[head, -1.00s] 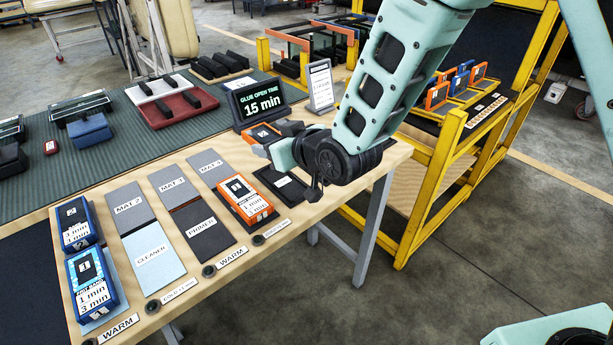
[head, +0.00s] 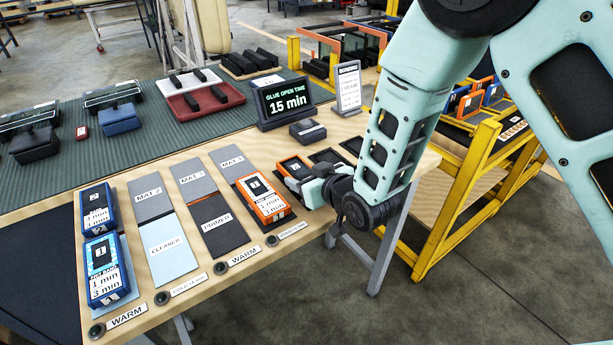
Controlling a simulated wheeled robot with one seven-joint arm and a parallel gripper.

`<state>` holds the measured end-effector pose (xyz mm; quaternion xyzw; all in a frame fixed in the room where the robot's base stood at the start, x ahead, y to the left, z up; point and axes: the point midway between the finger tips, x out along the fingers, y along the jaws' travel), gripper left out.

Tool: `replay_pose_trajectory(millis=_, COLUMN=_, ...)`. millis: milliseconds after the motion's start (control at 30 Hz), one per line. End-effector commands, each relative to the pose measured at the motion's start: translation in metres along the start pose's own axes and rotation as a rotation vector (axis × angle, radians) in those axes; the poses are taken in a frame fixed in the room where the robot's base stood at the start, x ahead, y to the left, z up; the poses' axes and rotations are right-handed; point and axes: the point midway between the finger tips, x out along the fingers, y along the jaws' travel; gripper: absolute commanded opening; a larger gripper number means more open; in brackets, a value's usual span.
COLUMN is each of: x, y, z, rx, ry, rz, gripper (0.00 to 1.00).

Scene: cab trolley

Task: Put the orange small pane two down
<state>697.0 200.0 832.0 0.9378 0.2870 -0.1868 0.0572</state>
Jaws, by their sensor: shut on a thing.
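The orange small pane two (head: 291,168) is a small orange-framed block with a dark face. It is at the jaws of my gripper (head: 301,181), which is shut on it low over the right part of the wooden bench. It lies just right of an orange block marked 1 (head: 263,199), with little gap between them. The gripper covers its lower right part and what is under it, so I cannot tell whether it touches the bench.
Dark pads (head: 326,156) lie right of the held pane. A dark labelled block (head: 307,131) sits behind, near the timer screen (head: 285,103). Blue blocks (head: 102,268) stand on the left. Grey mat 3 (head: 230,162) is bare. A yellow rack (head: 455,190) stands right.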

Motion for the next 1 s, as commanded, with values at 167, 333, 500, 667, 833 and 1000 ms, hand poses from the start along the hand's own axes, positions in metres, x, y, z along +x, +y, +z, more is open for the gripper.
replay_pose_trajectory(millis=167, x=0.0, y=0.0, z=-0.001, rx=0.0, ry=0.002, rz=0.0, gripper=0.28)
replay_pose_trajectory(millis=333, x=0.001, y=0.0, z=0.002, rx=-0.001, ry=0.001, rz=0.0, gripper=0.65)
replay_pose_trajectory(millis=500, x=0.001, y=0.0, z=0.002, rx=0.0, ry=0.0, rz=0.0, gripper=0.78)
replay_pose_trajectory(millis=667, x=0.001, y=0.0, z=0.001, rx=0.0, ry=0.0, rz=0.0, gripper=0.78)
replay_pose_trajectory(millis=833, x=-0.008, y=0.0, z=-0.001, rx=0.0, ry=0.001, rz=0.0, gripper=0.78)
replay_pose_trajectory(millis=1000, x=-0.042, y=0.0, z=-0.001, rx=0.0, ry=-0.001, rz=0.0, gripper=0.78)
